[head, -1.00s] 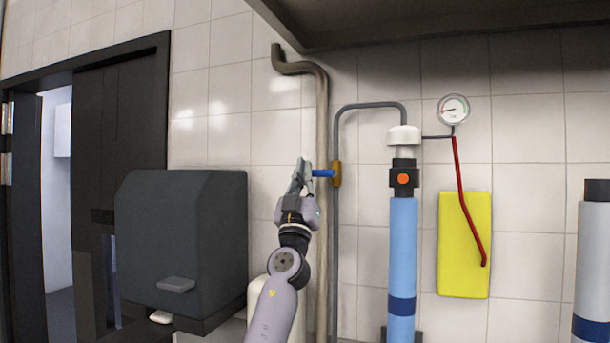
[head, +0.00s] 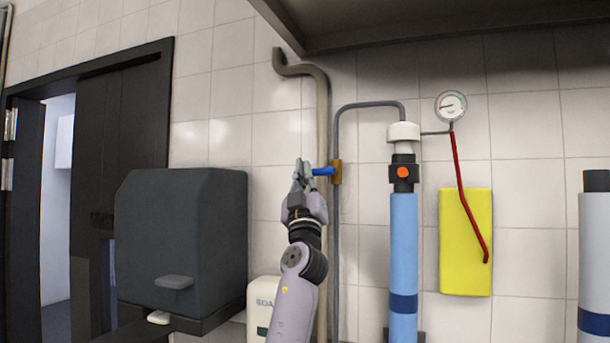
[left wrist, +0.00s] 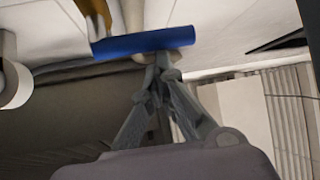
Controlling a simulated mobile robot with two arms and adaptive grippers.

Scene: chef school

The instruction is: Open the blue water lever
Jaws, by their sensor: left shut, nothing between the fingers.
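The blue lever (head: 323,171) sticks out to the left from a brass valve (head: 336,172) on a thin grey pipe on the tiled wall. It lies roughly level. My left gripper (head: 303,166) is at the lever's free end, its fingers shut and empty. In the left wrist view, the blue lever (left wrist: 144,43) crosses just beyond my fingertips (left wrist: 163,66), and the tips appear at or very close to it; I cannot tell if they touch. The brass valve (left wrist: 97,10) shows at the upper left there. My right gripper is not in view.
A dark box (head: 180,245) stands left of my arm, with a white soap dispenser (head: 262,305) behind the arm. A blue filter cylinder (head: 403,250), a gauge (head: 451,106) and a yellow sheet (head: 466,243) are to the right. A dark shelf (head: 430,20) overhangs above.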

